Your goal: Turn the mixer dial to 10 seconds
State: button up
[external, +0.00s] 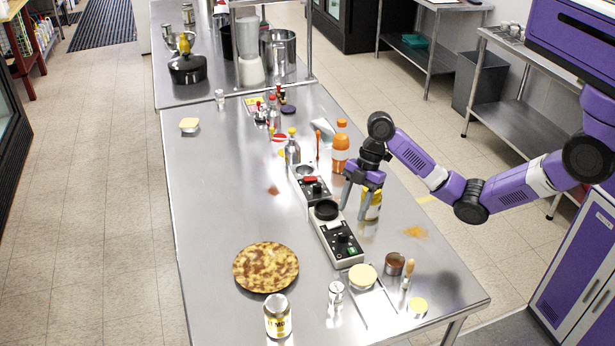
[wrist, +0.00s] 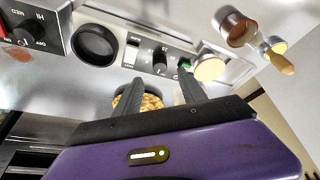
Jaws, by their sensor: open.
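The mixer (external: 340,250) is a long pale unit with a black panel on the steel counter. It has a round black cup (external: 325,209) at its far end, and a black dial (external: 342,240) and a green button (external: 351,250) at its near end. The wrist view also shows the dial (wrist: 160,62), the cup (wrist: 95,43) and the green button (wrist: 185,64). My gripper (external: 355,205) is open and empty, pointing down above the counter beside the mixer. In the wrist view its fingertips (wrist: 162,82) lie either side of the dial's line, apart from it. The dial's setting is unreadable.
A second unit (external: 311,187) with a red switch stands behind the mixer; its HI/MED dial shows in the wrist view (wrist: 30,30). A yellow-labelled jar (external: 373,208) stands close behind my gripper. An orange bottle (external: 341,150) is farther back.

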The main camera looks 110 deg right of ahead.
aim_at(344, 232)
jog(key=b+x, duration=0.1)
jog(key=x, duration=0.6)
jog(key=shift+w+f, duration=0.1)
jog(key=shift+f, duration=0.15)
jog(key=shift+c, duration=0.2)
jog(key=shift+a, duration=0.1)
grip_shut()
